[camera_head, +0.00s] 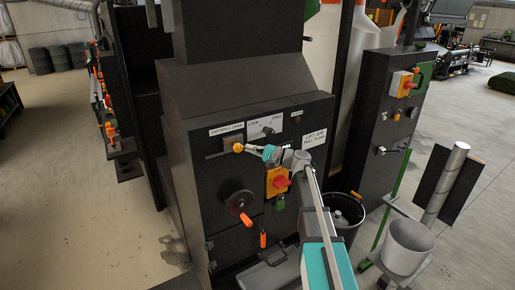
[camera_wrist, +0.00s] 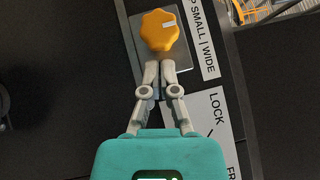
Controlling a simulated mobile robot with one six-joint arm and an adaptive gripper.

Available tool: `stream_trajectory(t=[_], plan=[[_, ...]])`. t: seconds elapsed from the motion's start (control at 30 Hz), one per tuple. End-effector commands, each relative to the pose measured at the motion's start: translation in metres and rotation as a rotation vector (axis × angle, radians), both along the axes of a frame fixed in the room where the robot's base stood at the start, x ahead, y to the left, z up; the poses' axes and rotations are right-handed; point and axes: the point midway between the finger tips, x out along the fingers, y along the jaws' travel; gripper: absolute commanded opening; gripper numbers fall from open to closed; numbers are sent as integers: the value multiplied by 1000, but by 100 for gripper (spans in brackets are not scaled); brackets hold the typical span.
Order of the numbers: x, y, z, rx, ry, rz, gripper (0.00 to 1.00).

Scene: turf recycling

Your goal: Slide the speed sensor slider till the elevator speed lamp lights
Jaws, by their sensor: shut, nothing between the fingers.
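My gripper (camera_head: 247,148) is in front of the dark machine panel, its fingers together and empty. In the wrist view the fingertips (camera_wrist: 160,64) are at the lower edge of an orange lobed knob (camera_wrist: 158,30) on a grey plate; I cannot tell whether they touch it. The knob (camera_head: 238,147) also shows in the head view, below a label (camera_head: 226,129) that seems to read GAP SMALL | WIDE. I cannot make out which control is the speed sensor slider. No elevator speed lamp can be identified in either view.
The panel also has a LOCK/FREE plate (camera_head: 264,127), a red switch on yellow (camera_head: 278,182) and a crank wheel (camera_head: 237,200). A second control cabinet (camera_head: 385,110) stands right. A black bucket (camera_head: 345,213) and grey bin (camera_head: 406,248) stand nearby. Floor at left is open.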

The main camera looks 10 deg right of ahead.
Motion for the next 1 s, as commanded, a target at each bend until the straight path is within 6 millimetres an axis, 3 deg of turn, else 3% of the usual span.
stream_trajectory(t=[0.67, 1.0], plan=[[-6, 17, 3, 0, 0, 1, 0], [-5, 15, 3, 0, 0, -1, 0]])
